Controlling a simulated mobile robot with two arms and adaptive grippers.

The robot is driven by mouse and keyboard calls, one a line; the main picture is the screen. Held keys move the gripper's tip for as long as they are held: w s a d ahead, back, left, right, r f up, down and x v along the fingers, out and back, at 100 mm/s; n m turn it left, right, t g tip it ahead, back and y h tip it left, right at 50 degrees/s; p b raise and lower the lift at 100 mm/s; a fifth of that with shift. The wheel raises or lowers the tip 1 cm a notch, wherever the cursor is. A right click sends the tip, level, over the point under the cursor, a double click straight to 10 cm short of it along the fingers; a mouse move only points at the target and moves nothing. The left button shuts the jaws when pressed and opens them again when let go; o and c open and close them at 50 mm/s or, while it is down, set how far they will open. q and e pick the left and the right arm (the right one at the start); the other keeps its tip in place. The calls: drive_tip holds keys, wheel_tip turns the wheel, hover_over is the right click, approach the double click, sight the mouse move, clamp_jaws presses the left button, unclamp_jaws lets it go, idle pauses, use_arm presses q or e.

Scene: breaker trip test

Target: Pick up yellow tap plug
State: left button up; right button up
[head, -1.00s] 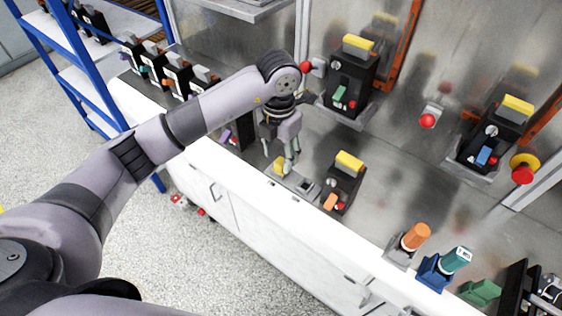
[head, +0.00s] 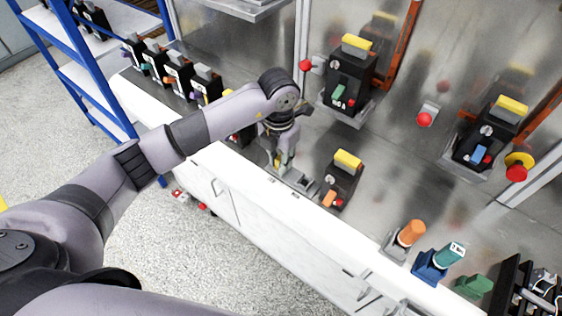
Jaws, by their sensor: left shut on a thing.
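The yellow tap plug (head: 277,162) is a small piece at the front edge of the bench, mostly hidden by the fingers. My left gripper (head: 281,164) points down over it and is shut on it, just above a small grey holder (head: 297,181). I cannot tell whether the plug still touches the holder. My right gripper is not in view.
A black breaker unit with a yellow top (head: 347,160) stands close right of the gripper. A taller breaker (head: 349,75) stands behind, another (head: 490,130) at the right. Orange (head: 411,234) and teal (head: 451,254) plugs stand at the front right. Several breakers line the left.

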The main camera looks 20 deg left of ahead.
use_arm(q)
drive_tip(key=shift+c, duration=1.2)
